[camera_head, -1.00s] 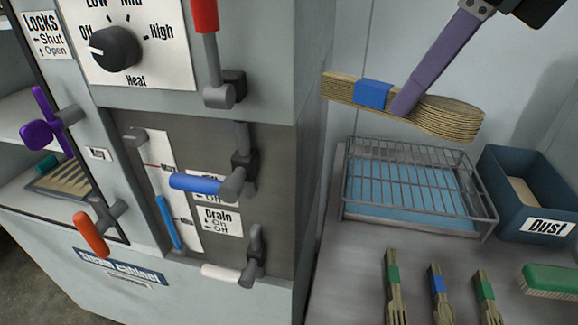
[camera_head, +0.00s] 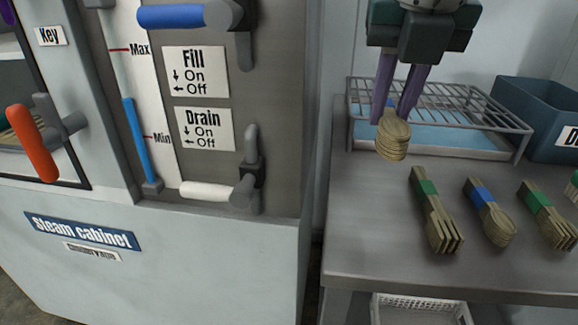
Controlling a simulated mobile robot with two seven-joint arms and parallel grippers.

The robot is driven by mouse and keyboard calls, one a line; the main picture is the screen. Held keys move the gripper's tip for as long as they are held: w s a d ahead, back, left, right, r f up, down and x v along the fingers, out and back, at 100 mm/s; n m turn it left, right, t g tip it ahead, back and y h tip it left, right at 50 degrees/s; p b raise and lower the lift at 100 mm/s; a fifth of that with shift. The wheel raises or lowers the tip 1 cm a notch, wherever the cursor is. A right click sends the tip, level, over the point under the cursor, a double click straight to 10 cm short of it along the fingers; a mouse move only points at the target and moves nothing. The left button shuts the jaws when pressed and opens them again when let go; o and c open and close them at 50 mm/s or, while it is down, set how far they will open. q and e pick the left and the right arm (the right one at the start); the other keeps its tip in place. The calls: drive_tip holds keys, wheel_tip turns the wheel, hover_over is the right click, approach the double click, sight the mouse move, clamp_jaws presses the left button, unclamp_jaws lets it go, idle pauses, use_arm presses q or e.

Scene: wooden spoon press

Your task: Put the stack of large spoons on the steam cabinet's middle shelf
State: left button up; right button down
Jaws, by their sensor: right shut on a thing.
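My right gripper (camera_head: 398,108) points down from the top of the view, its purple fingers shut on a stack of large wooden spoons (camera_head: 393,138). A bit of the stack's blue band shows between the fingers. The stack is seen nearly end-on, in front of the wire rack. The steam cabinet (camera_head: 160,265) stands at the left, with its name label on the lower front. My left gripper is not in view.
On the metal table (camera_head: 400,225) lie bundles of wooden forks (camera_head: 436,210) with green bands and smaller spoons (camera_head: 488,212) with a blue band. A wire rack (camera_head: 440,105) over a blue tray and a blue dust bin (camera_head: 550,110) stand behind. An orange handle (camera_head: 32,143) and a white drain lever (camera_head: 207,189) stick out from the cabinet.

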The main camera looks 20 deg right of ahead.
sight(397, 133)
use_arm(q)
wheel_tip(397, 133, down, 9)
drive_tip(key=b, duration=0.7)
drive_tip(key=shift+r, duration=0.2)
use_arm(e)
wheel_tip(397, 133, down, 12)
drive_tip(key=shift+f, duration=0.1)
drive_tip(key=shift+f, duration=0.15)
drive_tip(key=c, duration=0.8)
unclamp_jaws()
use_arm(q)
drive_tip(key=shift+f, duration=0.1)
use_arm(e)
drive_tip(key=shift+r, duration=0.35)
use_arm(q)
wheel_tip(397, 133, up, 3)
drive_tip(key=p, duration=0.3)
use_arm(e)
drive_tip(key=v, duration=1.1)
drive_tip(key=shift+s+a+r, duration=0.1)
drive_tip(key=shift+a+r, duration=0.05)
drive_tip(key=shift+r, duration=0.2)
